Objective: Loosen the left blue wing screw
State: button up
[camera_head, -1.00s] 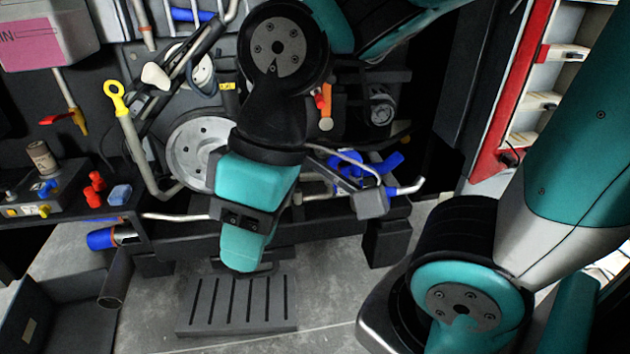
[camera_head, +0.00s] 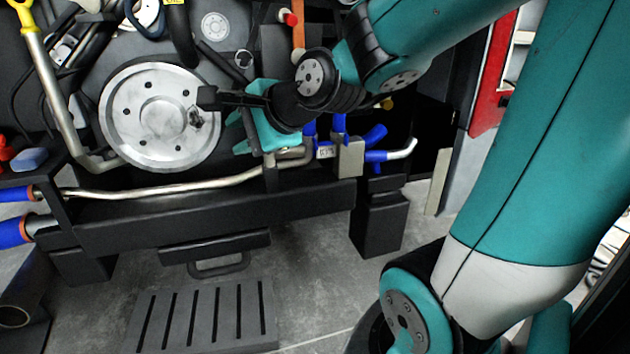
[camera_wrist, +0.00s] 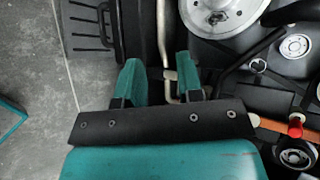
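In the head view, two upright blue pieces stand side by side above a small grey block (camera_head: 349,158): a left one (camera_head: 310,130) and a right one (camera_head: 338,124). They may be the blue wing screws; their shape is too small to tell. No blue piece shows in the wrist view.
A large round silver flange (camera_head: 160,117) is left of my gripper. A long metal pipe (camera_head: 165,190) runs below, above a dark beam (camera_head: 205,215). A slotted grey step (camera_head: 205,315) lies on the open floor.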

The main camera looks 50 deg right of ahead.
jog(key=d+f+m+t+h+b, duration=0.3)
jog(key=d+f+m+h+b, duration=0.2)
jog(key=d+f+m+b, duration=0.55)
jog(key=m+t+h+b, duration=0.1)
jog(key=m+h+b, duration=0.5)
jog(key=m+b, duration=0.3)
send_near(316, 143)
jog(key=shift+m, duration=0.55)
jog(key=p+x, duration=0.9)
jog(key=p, duration=1.1)
jog(key=shift+r, duration=0.2)
jog(key=shift+p+x, duration=0.85)
jog(key=shift+w+d+f, duration=0.1)
jog(key=shift+f, duration=0.2)
